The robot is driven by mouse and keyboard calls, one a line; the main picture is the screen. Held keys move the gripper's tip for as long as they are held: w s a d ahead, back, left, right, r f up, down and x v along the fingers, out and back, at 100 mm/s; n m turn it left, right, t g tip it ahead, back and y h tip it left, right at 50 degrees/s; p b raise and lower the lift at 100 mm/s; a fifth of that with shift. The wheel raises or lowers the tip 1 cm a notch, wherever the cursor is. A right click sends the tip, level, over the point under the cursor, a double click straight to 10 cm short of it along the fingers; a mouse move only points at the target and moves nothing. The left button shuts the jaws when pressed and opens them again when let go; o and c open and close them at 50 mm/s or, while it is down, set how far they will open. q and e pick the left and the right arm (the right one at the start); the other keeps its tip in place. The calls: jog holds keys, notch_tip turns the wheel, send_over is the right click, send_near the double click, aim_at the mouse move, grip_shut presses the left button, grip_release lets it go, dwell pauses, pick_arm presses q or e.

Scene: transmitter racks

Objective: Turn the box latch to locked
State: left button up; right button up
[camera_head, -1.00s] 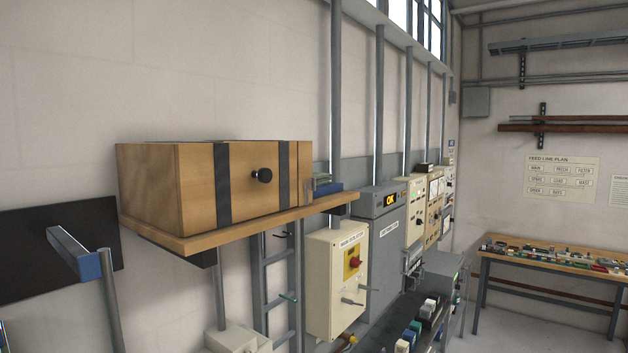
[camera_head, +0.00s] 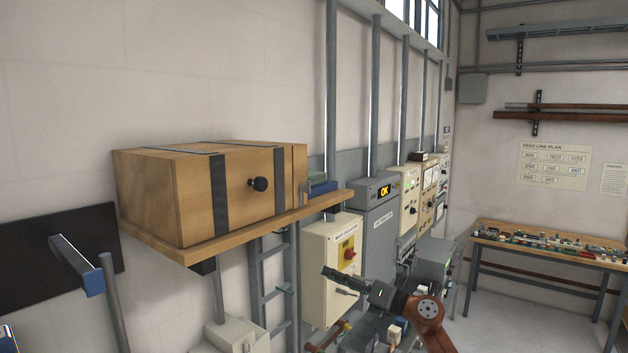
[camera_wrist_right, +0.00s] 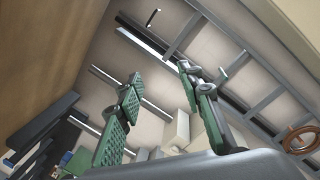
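A wooden box (camera_head: 160,196) with dark straps rests on a wall shelf at the left of the head view. A round black knob (camera_head: 260,184), which looks like the latch, sticks out of its front between the straps. Its turn position cannot be read. My right gripper (camera_head: 328,273) is below and to the right of the box in the head view, apart from the knob. In the wrist view its green-padded fingers (camera_wrist_right: 160,75) stand apart with nothing between them. The knob cannot be made out there. My left gripper is not in view.
The wooden shelf (camera_head: 270,228) juts from the wall. Below it are a cream switch box (camera_head: 320,260) with a red knob and a ladder-like rack (camera_head: 272,262). Grey cabinets (camera_head: 382,230) stand farther along. The space before the box's front looks clear.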

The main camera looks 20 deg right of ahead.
jog(key=s+a+r+n+g+p, duration=0.1)
jog(key=s+a+r+n, duration=0.2)
jog(key=r, duration=0.6)
jog(key=s+a+r+n, duration=0.1)
jog(key=s+r+n, duration=0.35)
jog(key=r, duration=0.45)
jog(key=n+h+p, duration=0.1)
jog(key=n+h, duration=0.1)
jog(key=n, duration=0.1)
send_near(310, 186)
jog(key=x, duration=0.2)
jog(key=shift+t, duration=0.4)
jog(key=p+x, duration=0.1)
jog(key=x, duration=0.2)
jog(key=p+x, duration=0.1)
jog(key=x, duration=0.2)
jog(key=shift+w+a+f+p, duration=0.1)
jog(key=shift+a+f+p, duration=0.1)
jog(key=shift+a+p, duration=0.1)
jog(key=shift+w+a+f, duration=0.1)
jog(key=shift+w+a, duration=0.05)
jog(key=shift+w, duration=0.2)
grip_shut()
